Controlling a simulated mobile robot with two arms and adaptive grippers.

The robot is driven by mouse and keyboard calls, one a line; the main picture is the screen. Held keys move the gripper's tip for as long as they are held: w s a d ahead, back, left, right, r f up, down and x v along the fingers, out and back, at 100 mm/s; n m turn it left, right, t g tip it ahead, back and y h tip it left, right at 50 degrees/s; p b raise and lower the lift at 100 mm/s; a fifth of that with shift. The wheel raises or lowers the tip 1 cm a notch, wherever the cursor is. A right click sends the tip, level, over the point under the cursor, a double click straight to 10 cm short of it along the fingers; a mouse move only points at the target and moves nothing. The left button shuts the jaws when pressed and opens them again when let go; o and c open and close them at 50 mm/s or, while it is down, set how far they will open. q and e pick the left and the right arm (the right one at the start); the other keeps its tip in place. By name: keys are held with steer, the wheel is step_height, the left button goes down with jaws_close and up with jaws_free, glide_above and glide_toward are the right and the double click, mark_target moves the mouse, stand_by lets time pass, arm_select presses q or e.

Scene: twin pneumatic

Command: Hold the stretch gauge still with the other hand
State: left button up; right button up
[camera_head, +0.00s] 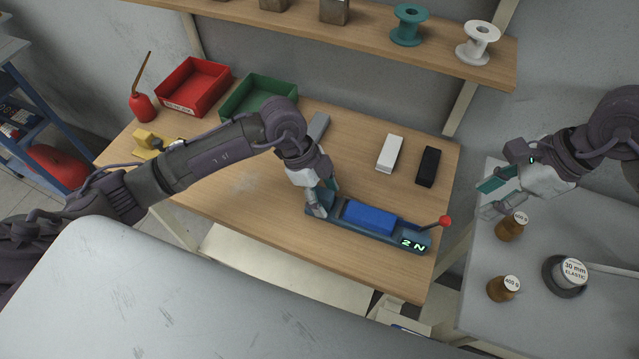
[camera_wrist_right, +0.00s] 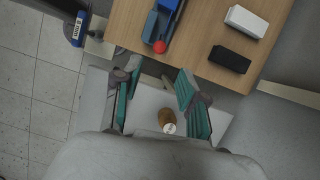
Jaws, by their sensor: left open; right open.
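The stretch gauge (camera_head: 372,219) is a long dark-blue device with a bright blue block on top, a lit display reading "2 N" and a red-knobbed lever at its right end. It lies on the wooden table near the front edge. My left gripper (camera_head: 322,200) is open at the gauge's left end, its fingers around or beside that end; contact is unclear. My right gripper (camera_head: 490,197) is open and empty, above the grey table to the right, apart from the gauge. In the right wrist view the gauge (camera_wrist_right: 163,22) shows partly at the top, beyond the open fingers.
A white block (camera_head: 390,153) and a black block (camera_head: 428,166) lie behind the gauge. Brown weights (camera_head: 511,227) and a reel labelled "30 mm elastic" (camera_head: 573,271) stand on the grey table (camera_head: 540,310). Red (camera_head: 195,87) and green bins (camera_head: 240,92) stand at the back left.

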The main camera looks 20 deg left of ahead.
arm_select(q)
steer(key=shift+f, duration=0.1)
jaws_close()
arm_select(e)
jaws_close()
steer(key=s+d+f+m+t+y, duration=0.1)
steer(key=s+d+f+y, duration=0.1)
steer(key=d, duration=0.4)
steer(key=s+d+f+m+t+y, duration=0.1)
steer(key=s+d+f+m+y, duration=0.1)
steer(key=d+y, duration=0.3)
steer(key=shift+d+f+t, duration=0.4)
steer(key=shift+d+f, duration=0.15)
steer(key=shift+f, duration=0.05)
